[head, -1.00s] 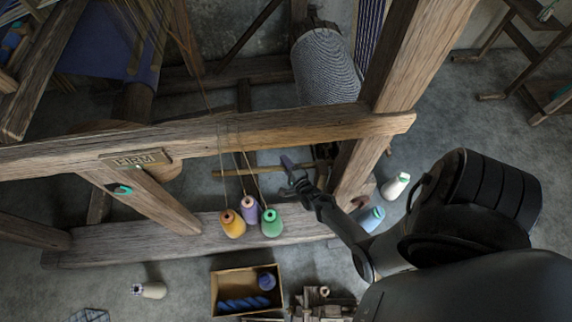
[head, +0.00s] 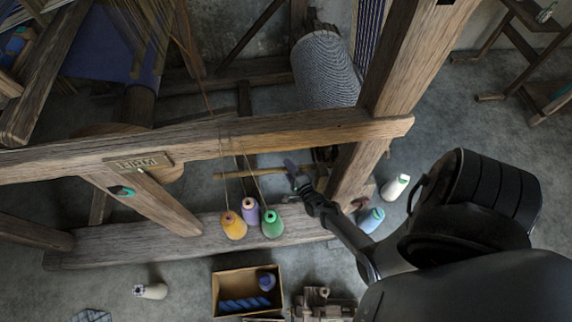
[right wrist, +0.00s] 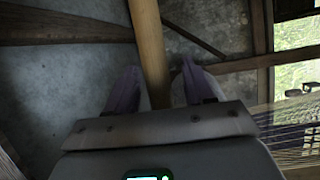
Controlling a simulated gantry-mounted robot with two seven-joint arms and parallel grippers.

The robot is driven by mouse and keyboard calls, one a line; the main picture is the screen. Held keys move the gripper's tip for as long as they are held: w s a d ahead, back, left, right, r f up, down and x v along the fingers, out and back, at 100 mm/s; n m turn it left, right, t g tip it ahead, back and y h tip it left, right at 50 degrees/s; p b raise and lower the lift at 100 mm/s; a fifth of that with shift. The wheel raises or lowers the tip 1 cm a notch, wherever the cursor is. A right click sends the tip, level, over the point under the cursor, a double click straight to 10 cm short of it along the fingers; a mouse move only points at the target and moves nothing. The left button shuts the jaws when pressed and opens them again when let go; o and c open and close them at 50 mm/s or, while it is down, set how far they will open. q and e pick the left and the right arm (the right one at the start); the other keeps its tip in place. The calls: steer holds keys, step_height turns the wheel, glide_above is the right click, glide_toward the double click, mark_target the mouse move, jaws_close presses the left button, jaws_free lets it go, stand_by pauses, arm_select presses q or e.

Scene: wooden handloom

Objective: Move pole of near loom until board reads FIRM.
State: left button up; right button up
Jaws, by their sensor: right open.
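The wooden pole (head: 232,175) lies roughly level behind the loom's front beam in the head view. In the right wrist view the pole (right wrist: 148,40) runs up between the two purple-grey fingers. My right gripper (head: 291,168) is at the pole's right part, and it also shows in the right wrist view (right wrist: 158,78). Its fingers are open and stand on either side of the pole. The board (head: 138,162) on the loom's front beam appears to read FIRM. My left gripper is not in view.
The wooden beam (head: 300,130) and the thick post (head: 405,65) frame the space around my right arm. Orange, purple and green spools (head: 250,215) hang by cords left of my gripper.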

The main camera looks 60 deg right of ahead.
steer(key=p+v, duration=0.2)
steer(key=v, duration=0.6)
steer(key=shift+s+p, duration=0.15)
steer(key=shift+p, duration=0.15)
steer(key=shift+a, duration=0.15)
